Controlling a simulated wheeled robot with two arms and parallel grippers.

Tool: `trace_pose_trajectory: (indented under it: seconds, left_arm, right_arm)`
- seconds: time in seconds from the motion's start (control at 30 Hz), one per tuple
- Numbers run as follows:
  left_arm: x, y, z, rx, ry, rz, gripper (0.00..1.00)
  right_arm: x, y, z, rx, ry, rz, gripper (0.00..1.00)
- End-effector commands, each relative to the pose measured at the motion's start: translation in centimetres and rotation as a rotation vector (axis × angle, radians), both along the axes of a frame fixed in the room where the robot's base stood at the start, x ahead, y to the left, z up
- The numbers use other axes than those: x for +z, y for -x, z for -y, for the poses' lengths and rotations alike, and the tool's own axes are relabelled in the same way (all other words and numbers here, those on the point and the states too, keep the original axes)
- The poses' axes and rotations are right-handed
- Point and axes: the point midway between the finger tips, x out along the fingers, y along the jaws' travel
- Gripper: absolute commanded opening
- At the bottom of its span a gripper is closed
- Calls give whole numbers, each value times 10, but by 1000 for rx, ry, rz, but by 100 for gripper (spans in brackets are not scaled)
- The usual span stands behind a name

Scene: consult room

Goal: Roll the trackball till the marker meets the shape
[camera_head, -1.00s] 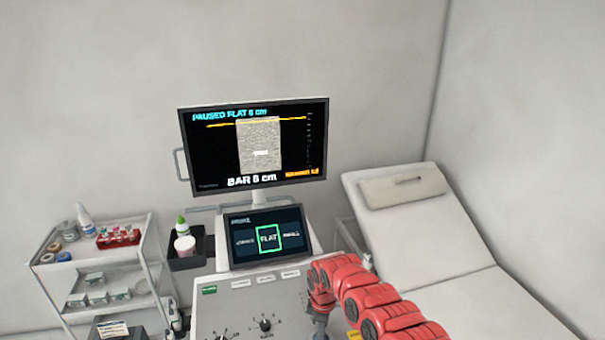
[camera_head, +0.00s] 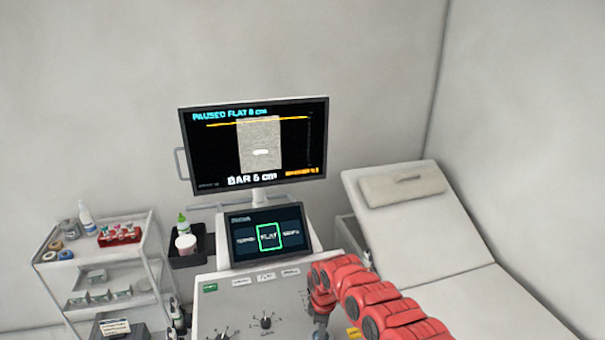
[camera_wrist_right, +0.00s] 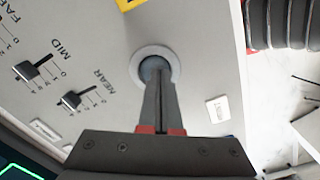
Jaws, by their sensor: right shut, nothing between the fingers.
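The monitor (camera_head: 318,150) shows a grey scan picture (camera_head: 250,135). An orange line (camera_head: 222,124), which looks like the marker, crosses near the top of it. A short white bar shape (camera_head: 260,152) lies lower in the picture, clearly apart from the line. The trackball (camera_wrist_right: 153,66) sits in a pale ring on the console in the right wrist view, partly hidden by my fingers. My right gripper (camera_wrist_right: 159,88) is shut and empty, with its fingertips over the ball. I cannot tell whether they touch. The red right arm (camera_head: 365,300) reaches in from the lower right. My left gripper is not in view.
The console (camera_head: 235,305) carries knobs; slider levers (camera_wrist_right: 80,98) stand left of the ball in the wrist view. A touch panel (camera_head: 285,255) reads FLAT. A shelf cart (camera_head: 100,260) stands left and an examination couch (camera_head: 420,240) right.

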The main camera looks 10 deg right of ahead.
Motion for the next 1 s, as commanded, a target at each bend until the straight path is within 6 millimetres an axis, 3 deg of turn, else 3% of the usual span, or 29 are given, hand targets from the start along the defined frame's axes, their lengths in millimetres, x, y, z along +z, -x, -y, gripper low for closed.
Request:
trace_pose_trajectory:
  seconds: [0.7,1.0]
  left_arm:
    - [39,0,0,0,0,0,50]
    - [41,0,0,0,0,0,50]
  right_arm:
    - [47,0,0,1,0,1,0]
    - [50,0,0,0,0,1,0]
